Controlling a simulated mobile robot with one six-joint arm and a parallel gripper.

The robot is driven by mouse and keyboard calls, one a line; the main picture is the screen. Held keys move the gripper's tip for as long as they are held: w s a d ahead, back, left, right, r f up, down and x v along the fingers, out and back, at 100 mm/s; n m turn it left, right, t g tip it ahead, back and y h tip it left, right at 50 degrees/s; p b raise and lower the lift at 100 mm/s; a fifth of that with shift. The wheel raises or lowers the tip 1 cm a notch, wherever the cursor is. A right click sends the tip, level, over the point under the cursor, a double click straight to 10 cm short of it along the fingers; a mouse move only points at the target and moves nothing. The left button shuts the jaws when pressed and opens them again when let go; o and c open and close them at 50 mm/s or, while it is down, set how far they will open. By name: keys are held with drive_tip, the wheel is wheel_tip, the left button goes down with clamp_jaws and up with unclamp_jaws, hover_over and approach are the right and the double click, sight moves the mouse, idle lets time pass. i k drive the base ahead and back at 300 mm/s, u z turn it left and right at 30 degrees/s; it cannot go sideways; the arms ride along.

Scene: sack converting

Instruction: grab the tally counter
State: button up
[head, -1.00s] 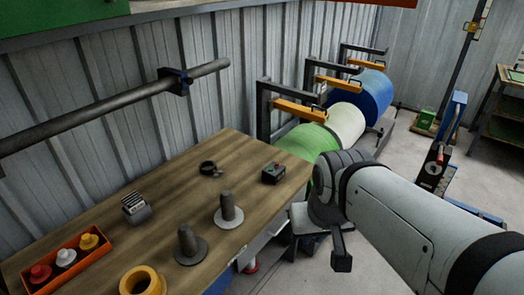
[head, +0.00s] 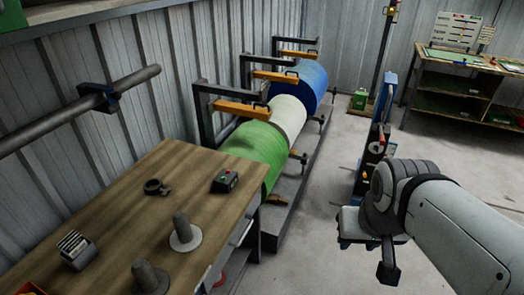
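No object here is clearly readable as the tally counter. A small dark box with a red and a green button (head: 225,180) lies near the right edge of the wooden workbench (head: 120,215). A silver block with dark slots (head: 77,250) stands at the bench's left. Either is too small to name surely. The end of my arm, with a dark part hanging down (head: 388,268), is at right over the floor, apart from the bench. Its fingers cannot be made out, so open or shut does not show.
A black ring clamp (head: 155,187) and two spindles on round bases (head: 184,232) are on the bench. Green, white and blue rolls (head: 288,112) stand behind it on a rack. A blue post (head: 380,125) rises beyond my arm. A shelved bench (head: 465,85) is far right; floor between is clear.

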sight(231, 177)
drive_tip(key=z, duration=1.25)
drive_tip(key=i, duration=2.15)
drive_tip(key=u, duration=1.65)
drive_tip(key=k, duration=0.15)
drive_tip(key=u, duration=1.9)
drive_tip(key=i, duration=1)
drive_tip(key=u, duration=0.05)
